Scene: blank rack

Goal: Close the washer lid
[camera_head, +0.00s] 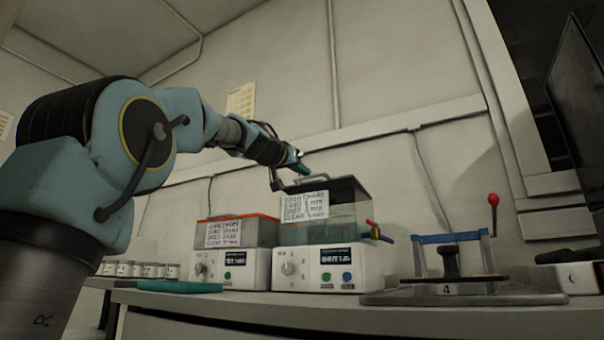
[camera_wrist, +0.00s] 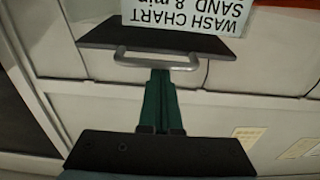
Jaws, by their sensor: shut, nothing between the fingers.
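The right-hand washer has a white base (camera_head: 327,267) with a screen reading "SHUT LID" and a clear tank (camera_head: 343,227) above it. Its dark lid (camera_head: 343,187) is at the top of the tank; its exact angle is hard to tell. The lid also shows in the wrist view (camera_wrist: 205,43), with a metal handle (camera_wrist: 155,65) and a white wash chart (camera_wrist: 190,13) beside it. My gripper (camera_head: 299,168) is at the lid's handle, above the lid's left part. In the wrist view its green fingers (camera_wrist: 160,76) are together and empty, ending at the handle; contact is unclear.
A second washer (camera_head: 233,268) with an orange-rimmed tank stands close on the left. A red-and-blue valve (camera_head: 377,232) sticks out at the right of the tank. A fixture with a blue bar (camera_head: 449,238) stands further right. Several small jars (camera_head: 138,269) are at the left.

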